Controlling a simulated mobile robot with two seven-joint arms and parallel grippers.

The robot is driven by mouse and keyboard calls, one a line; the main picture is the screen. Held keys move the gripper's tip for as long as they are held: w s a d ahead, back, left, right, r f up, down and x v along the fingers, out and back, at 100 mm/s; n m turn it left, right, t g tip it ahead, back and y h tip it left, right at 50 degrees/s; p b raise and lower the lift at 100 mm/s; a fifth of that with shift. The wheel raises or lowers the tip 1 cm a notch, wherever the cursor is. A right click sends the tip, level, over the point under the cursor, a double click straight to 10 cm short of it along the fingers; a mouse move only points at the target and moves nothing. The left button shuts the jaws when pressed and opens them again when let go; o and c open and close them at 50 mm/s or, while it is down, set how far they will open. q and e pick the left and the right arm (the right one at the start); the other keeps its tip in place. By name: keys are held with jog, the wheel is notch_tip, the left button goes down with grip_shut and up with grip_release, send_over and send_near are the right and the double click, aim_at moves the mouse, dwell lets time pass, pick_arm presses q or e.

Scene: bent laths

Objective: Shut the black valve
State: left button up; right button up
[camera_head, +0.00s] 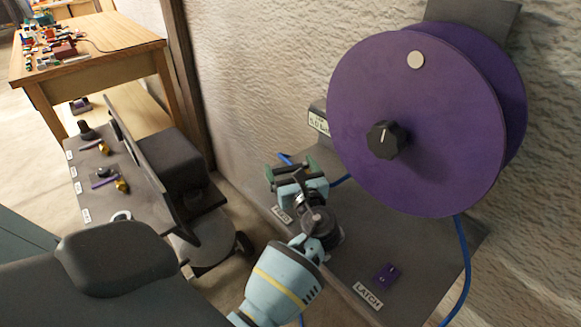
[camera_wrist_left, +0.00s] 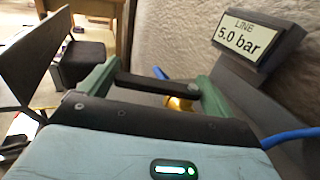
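A black valve lever (camera_wrist_left: 160,84) with a brass body (camera_wrist_left: 180,103) shows between the fingers of my left gripper in the left wrist view. The lever lies crosswise, its ends close to both fingers; I cannot tell whether they touch. My left gripper (camera_head: 290,171) is spread wide over the grey panel in the head view, where it hides most of the valve. It also shows in the left wrist view (camera_wrist_left: 158,88). A display (camera_wrist_left: 250,38) behind it reads LINE 5.0 bar. My right gripper is not in view.
A large purple reel (camera_head: 400,120) with a black knob (camera_head: 387,139) stands right of the gripper. Blue hose (camera_head: 463,260) hangs at the right. Another panel (camera_head: 140,208) with brass valves (camera_head: 122,185) is at the left, before a cluttered table (camera_head: 120,42).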

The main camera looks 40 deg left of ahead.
pick_arm(q)
jog(key=shift+o, duration=0.9)
jog(key=shift+a+m+t+h, duration=0.1)
jog(key=shift+m+t+h, duration=0.2)
jog(key=shift+t, duration=0.1)
